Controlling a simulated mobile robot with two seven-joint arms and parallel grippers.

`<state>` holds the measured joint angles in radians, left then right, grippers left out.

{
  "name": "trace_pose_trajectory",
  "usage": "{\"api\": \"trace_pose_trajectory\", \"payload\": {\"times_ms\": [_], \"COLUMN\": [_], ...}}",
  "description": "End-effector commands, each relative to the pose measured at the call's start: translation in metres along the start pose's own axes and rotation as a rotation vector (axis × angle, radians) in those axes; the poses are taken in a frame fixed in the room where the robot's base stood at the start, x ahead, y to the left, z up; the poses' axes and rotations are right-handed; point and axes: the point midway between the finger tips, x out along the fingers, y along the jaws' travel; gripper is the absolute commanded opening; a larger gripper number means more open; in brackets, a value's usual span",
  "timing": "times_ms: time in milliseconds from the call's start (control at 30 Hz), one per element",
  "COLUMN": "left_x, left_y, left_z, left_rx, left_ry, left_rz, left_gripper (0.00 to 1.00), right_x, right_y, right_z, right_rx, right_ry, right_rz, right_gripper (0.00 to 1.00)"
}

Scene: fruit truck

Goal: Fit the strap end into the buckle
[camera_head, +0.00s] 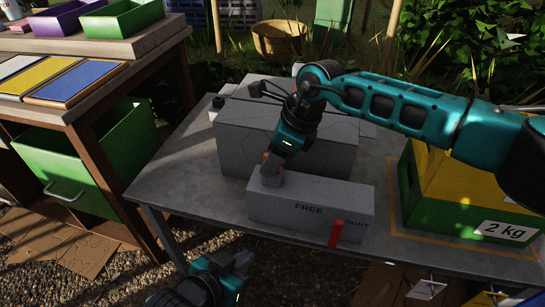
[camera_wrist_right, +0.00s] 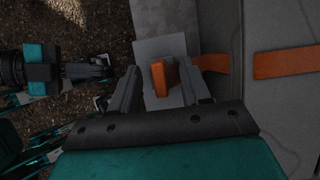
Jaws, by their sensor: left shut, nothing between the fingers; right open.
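My right gripper (camera_head: 271,174) is over the left end of a low grey block marked FREE (camera_head: 290,208). In the right wrist view, its fingers (camera_wrist_right: 160,88) are open on either side of an upright orange piece (camera_wrist_right: 160,78), with gaps at both sides. An orange strap (camera_wrist_right: 212,63) lies just right of the fingers, and another orange stretch (camera_wrist_right: 285,62) continues across the grey surface. Whether the upright piece is the strap end or part of the buckle is unclear. My left gripper (camera_head: 240,262) is shut and empty, below the table's front edge.
A larger grey block (camera_head: 240,150) stands behind the low one on the grey table (camera_head: 180,180). A red tab (camera_head: 335,233) is at the low block's front. A green crate (camera_head: 440,205) labelled 2 kg stands at the right. The table's left part is clear.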

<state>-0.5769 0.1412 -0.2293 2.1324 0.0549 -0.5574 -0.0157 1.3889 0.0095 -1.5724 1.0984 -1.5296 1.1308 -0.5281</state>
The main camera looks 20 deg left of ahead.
Motion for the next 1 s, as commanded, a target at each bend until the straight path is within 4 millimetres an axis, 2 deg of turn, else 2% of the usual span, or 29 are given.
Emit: {"api": "trace_pose_trajectory", "payload": {"times_ms": [300, 500, 700, 1000], "left_x": [0.0, 0.0, 0.0, 0.0], "left_y": [0.0, 0.0, 0.0, 0.0], "left_z": [0.0, 0.0, 0.0, 0.0], "left_rx": [0.0, 0.0, 0.0, 0.0], "left_ry": [0.0, 0.0, 0.0, 0.0], "left_rz": [0.0, 0.0, 0.0, 0.0], "left_gripper": [0.0, 0.0, 0.0, 0.0], "right_x": [-0.065, -0.099, -0.112, -0.113], "right_y": [-0.001, -0.001, 0.0, 0.0], "right_z": [0.0, 0.0, 0.0, 0.0], "right_rx": [-0.001, 0.0, 0.0, 0.0], "right_ry": [-0.001, -0.001, 0.001, 0.0], "right_rz": [-0.004, -0.002, -0.001, 0.0], "right_gripper": [0.47, 0.47, 0.47, 0.47]}}
